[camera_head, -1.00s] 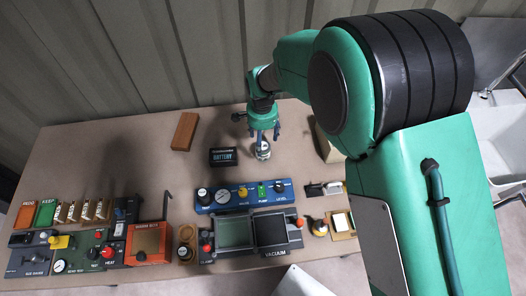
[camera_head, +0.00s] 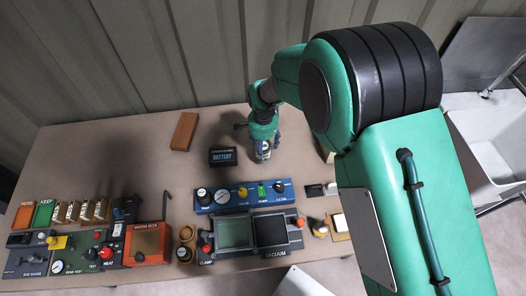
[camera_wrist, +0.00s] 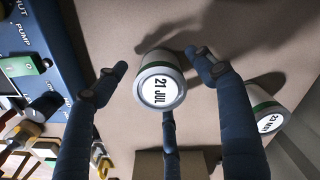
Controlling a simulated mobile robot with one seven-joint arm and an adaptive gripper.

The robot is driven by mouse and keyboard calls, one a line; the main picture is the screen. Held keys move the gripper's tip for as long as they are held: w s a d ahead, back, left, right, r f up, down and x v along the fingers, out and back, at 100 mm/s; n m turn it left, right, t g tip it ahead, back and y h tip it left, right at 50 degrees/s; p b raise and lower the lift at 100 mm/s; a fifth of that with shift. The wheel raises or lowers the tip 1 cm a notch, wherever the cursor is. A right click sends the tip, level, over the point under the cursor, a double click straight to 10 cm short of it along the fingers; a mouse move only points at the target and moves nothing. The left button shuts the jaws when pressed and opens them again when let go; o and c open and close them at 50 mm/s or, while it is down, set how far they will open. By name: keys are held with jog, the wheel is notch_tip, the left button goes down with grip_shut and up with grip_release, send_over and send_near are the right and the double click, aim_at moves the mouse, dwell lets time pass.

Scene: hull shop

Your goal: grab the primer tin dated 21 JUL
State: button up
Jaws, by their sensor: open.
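The primer tin marked 21 JUL (camera_wrist: 161,88) stands upright, its white round lid facing my wrist camera. My gripper (camera_wrist: 158,78) is open, with its dark fingers spread on either side of the tin and a further finger below it in the picture. I see a gap between the fingertips and the tin. In the head view my gripper (camera_head: 263,146) points down over the tin, right of the battery box, and largely hides it. A second tin (camera_wrist: 266,119) with a dated lid and green band stands to the right in the wrist view, outside the fingers.
A black battery box (camera_head: 222,156) and a brown block (camera_head: 184,131) lie left of my gripper. A blue panel with knobs (camera_head: 244,196) stands in front of it, with a vacuum clamp unit (camera_head: 250,233) nearer. The table's back left is clear.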

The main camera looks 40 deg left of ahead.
jog(key=shift+f, duration=0.8)
jog(key=shift+c, duration=0.2)
jog(key=c, duration=1.5)
jog(key=shift+o, duration=0.2)
jog(key=shift+r, duration=0.15)
jog(key=shift+r+p, duration=0.6)
jog(key=shift+r, duration=4.3)
